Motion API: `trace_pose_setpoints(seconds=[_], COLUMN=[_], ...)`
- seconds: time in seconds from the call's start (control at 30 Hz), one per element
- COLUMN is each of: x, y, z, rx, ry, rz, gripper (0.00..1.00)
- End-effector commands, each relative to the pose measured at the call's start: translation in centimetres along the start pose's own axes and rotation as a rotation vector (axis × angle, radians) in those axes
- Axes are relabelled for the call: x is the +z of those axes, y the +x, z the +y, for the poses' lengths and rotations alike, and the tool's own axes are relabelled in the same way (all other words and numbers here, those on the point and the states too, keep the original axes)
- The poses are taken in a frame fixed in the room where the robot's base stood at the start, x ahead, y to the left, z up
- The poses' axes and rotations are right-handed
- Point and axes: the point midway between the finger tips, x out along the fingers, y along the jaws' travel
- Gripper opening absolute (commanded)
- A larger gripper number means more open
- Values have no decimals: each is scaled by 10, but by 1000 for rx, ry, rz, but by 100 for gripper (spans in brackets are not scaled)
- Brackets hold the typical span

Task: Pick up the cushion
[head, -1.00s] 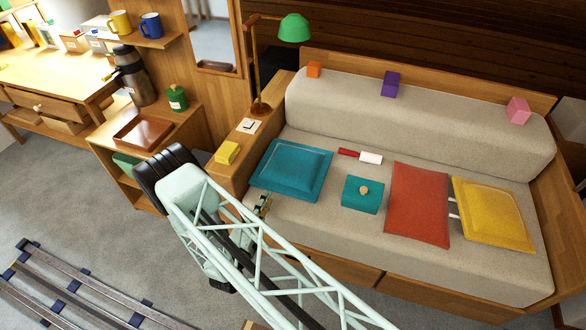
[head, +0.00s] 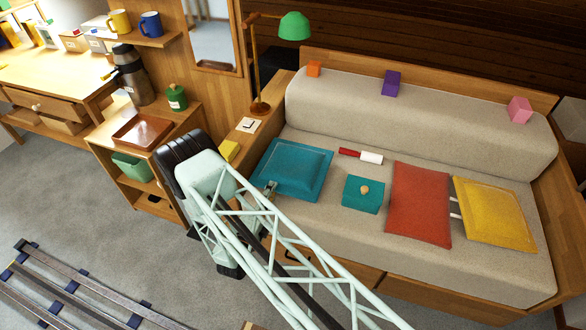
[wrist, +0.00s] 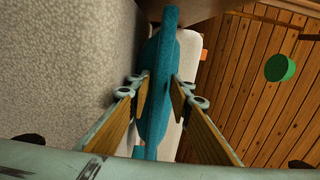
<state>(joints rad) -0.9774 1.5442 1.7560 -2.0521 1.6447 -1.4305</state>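A teal cushion (head: 292,169) lies flat at the left end of the sofa seat. In the head view my gripper (head: 270,188) is at its left front edge, partly hidden behind my arm. In the wrist view the teal cushion (wrist: 159,88) is seen edge-on and stands between the two fingers of my gripper (wrist: 161,88). The fingers are apart, one on each side of the edge, with their tips very close to it. Whether the pads touch it I cannot tell. A red cushion (head: 419,204) and a yellow cushion (head: 494,213) lie farther right on the seat.
A teal box with a knob (head: 362,195) and a red-and-white roller (head: 361,156) lie right of the teal cushion. A yellow block (head: 229,151) and a green lamp (head: 294,27) are on the wooden armrest. The seat front (head: 400,262) is clear.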

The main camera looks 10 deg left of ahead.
Motion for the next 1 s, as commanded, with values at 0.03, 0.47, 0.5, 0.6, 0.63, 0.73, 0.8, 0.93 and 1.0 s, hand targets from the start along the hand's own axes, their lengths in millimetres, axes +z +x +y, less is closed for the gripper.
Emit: trace_pose_setpoints(seconds=[0.03,0.47,0.5,0.6,0.63,0.73,0.8,0.93,1.0], x=[0,0,0,0,0,0,0,0,0], y=[0,0,0,0,0,0,0,0,0], z=[0,0,0,0,0,-1,-1,-1,-2], rx=[0,0,0,0,0,-1,-1,-1,-1], ry=[0,0,0,0,0,0,0,0,1], rz=[0,0,0,0,0,0,0,0,0], gripper=[19,19,17,8,5,0,0,0,0])
